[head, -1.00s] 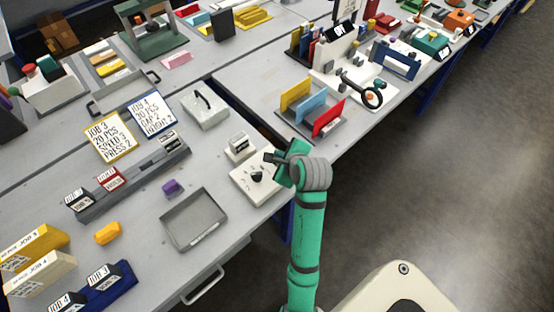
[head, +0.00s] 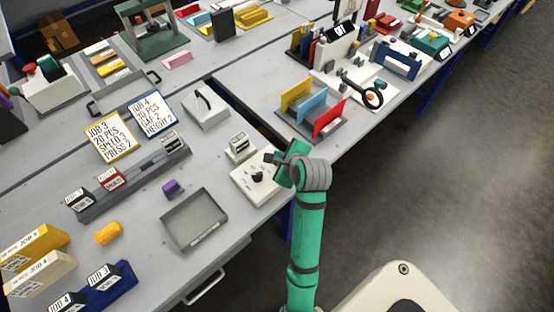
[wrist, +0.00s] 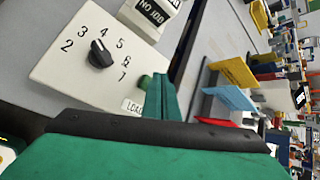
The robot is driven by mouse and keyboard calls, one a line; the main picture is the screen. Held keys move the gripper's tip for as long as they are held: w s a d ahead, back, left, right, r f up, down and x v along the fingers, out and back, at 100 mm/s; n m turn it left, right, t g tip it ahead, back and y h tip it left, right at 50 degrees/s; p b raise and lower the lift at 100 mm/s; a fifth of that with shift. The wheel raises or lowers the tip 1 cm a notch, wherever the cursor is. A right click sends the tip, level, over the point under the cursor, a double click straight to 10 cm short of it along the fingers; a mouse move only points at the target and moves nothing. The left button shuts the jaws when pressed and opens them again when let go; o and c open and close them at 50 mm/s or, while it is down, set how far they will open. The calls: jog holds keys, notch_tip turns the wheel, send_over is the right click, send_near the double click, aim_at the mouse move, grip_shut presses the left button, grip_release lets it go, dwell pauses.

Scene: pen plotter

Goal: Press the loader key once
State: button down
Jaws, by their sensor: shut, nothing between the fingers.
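The white control panel (head: 250,190) lies at the table's edge, with a black dial (wrist: 100,54) among the numbers 2 to 7. In the wrist view a small green key (wrist: 145,82) sits at the panel's edge, beside a label (wrist: 133,107) reading "LOA", its rest hidden by my gripper. My gripper (wrist: 160,84) is shut and empty, its fingertips right beside the green key. I cannot tell whether they touch it. In the head view my gripper (head: 273,158) is over the panel's far right side, and the key is not made out.
A small display (wrist: 154,12) reading "NO JOB" stands behind the panel. A grey tray (head: 194,219) lies left of the panel, with a purple block (head: 171,187) near it. A rack with yellow, blue and red plates (head: 328,118) stands beyond my gripper.

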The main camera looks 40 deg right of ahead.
jog(key=shift+f, duration=0.3)
jog(key=shift+f, duration=0.5)
dwell(0.9)
jog(key=shift+r, duration=0.95)
jog(key=shift+r, duration=2.5)
jog(key=shift+a, duration=0.1)
